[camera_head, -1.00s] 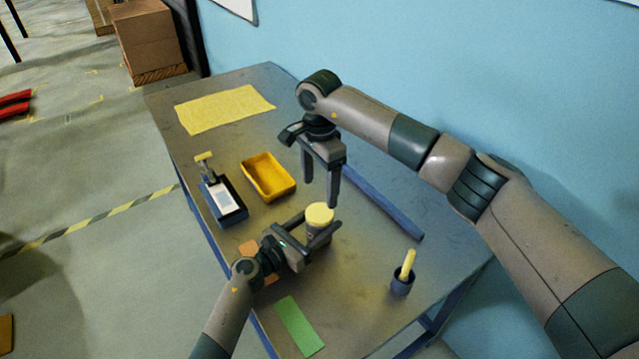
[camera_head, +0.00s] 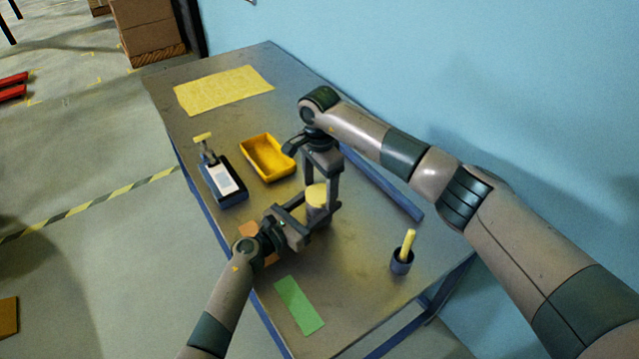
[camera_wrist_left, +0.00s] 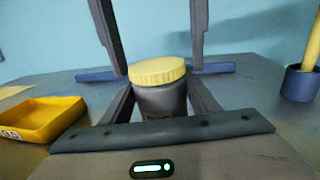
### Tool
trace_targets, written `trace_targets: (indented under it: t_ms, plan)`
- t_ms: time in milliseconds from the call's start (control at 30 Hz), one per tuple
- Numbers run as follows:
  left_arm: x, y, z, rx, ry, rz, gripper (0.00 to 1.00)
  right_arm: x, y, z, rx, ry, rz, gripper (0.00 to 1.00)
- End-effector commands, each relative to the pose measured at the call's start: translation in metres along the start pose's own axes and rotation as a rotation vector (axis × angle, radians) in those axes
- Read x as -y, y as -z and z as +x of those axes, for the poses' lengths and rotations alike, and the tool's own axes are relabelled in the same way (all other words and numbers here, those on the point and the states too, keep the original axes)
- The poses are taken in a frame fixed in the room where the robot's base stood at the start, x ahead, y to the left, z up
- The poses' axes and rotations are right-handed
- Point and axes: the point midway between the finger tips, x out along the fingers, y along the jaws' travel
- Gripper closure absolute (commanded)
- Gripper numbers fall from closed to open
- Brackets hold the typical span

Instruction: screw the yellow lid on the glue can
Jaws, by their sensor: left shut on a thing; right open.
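The glue can (camera_head: 318,212) is a grey jar standing on the metal table, and it also shows in the left wrist view (camera_wrist_left: 160,103). The yellow lid (camera_head: 316,194) sits on top of the can; in the left wrist view the lid (camera_wrist_left: 157,71) looks about level. I cannot tell how tightly it is on. My left gripper (camera_head: 322,219) is shut on the can's body, one finger on each side. My right gripper (camera_head: 320,186) points down from above, open, with its fingers on either side of the lid and apart from it as far as I can see.
A yellow tray (camera_head: 268,174) and a dark box with a white label (camera_head: 224,180) stand to the left. A cup with a yellow stick (camera_head: 402,262) is at the right. A green strip (camera_head: 299,305), a yellow cloth (camera_head: 224,91) and a blue bar (camera_head: 382,186) lie on the table.

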Motion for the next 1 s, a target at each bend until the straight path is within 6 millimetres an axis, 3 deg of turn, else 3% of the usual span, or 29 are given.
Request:
trace_targets:
  t_ms: [133,300,333,633,1000]
  plan:
    - [-0.0001,0.0002,-0.0001,0.0,0.0,0.0,1.0,0.0,-0.0001,-0.0001,0.0,0.0,0.0,0.3]
    - [0.0,0.0002,-0.0001,0.0,0.0,0.0,1.0,0.0,-0.0001,-0.0002,0.0,0.0,0.0,0.68]
    - [0.0,0.0002,-0.0001,0.0,0.0,0.0,1.0,0.0,-0.0001,-0.0002,0.0,0.0,0.0,0.72]
    - [-0.0001,0.0003,-0.0001,0.0,0.0,0.0,1.0,-0.0002,0.0004,-0.0002,-0.002,-0.001,0.12,0.72]
    - [-0.0002,0.0003,-0.0001,0.0,-0.001,0.0,1.0,0.0,0.0003,-0.0003,-0.001,0.0,0.664,0.72]
